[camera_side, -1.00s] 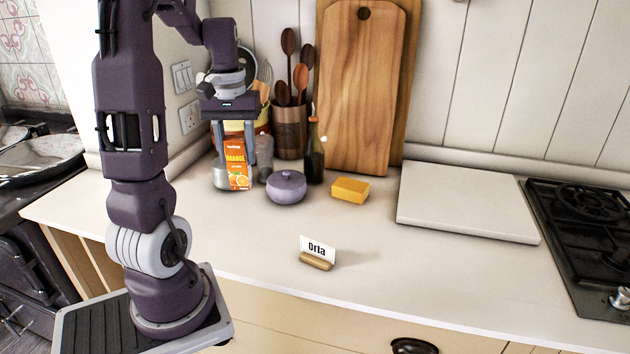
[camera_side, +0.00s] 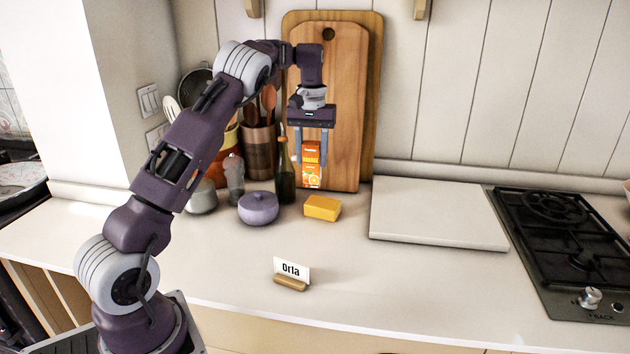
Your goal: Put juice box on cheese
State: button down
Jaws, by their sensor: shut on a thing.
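The juice box (camera_side: 312,165) is an upright orange carton with a dark red top and an orange printed on it. My gripper (camera_side: 311,158) is shut on it, one finger on each side. The cheese (camera_side: 322,208) is a yellow block lying on the counter. In the picture the juice box is just above the cheese, with a small gap between its bottom and the cheese's top. How well the two line up in depth, I cannot tell from this one view.
A lilac lidded pot (camera_side: 258,208) and a dark bottle (camera_side: 285,172) stand left of the cheese. Wooden boards (camera_side: 346,100) lean on the wall behind. A white slab (camera_side: 437,212) lies to the right. A name card (camera_side: 291,271) stands in front, with clear counter around it.

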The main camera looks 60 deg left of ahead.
aim_at(312, 172)
notch_tip(312, 172, down, 5)
jog(key=shift+r, duration=0.2)
jog(key=shift+f, duration=0.15)
jog(key=c, duration=0.8)
grip_release()
jog(key=shift+o, duration=0.2)
